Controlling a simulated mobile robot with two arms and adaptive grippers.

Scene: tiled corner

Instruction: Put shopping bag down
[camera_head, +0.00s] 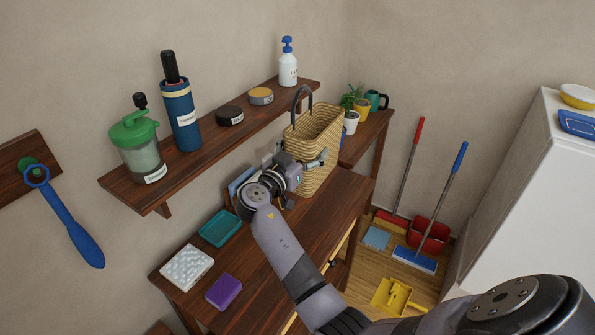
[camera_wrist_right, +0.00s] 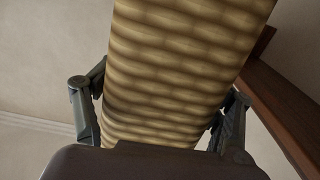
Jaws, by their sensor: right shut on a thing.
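The shopping bag (camera_head: 318,135) is a tan woven basket bag with a dark looped handle. It is upright at the far part of the dark wooden table (camera_head: 318,222). My right gripper (camera_head: 304,166) is shut on the bag's near side. In the right wrist view the woven side of the bag (camera_wrist_right: 175,75) fills the space between the two fingers. The bag's lower part is partly behind the gripper, and I cannot tell whether its base touches the tabletop. My left gripper is not in view.
A wall shelf (camera_head: 220,134) with bottles and tins runs left of the bag. A teal tray (camera_head: 221,228), purple sponge (camera_head: 223,291) and white block (camera_head: 187,268) lie on the table's near end. Potted plants (camera_head: 351,121) stand behind the bag. The tabletop's middle right is clear.

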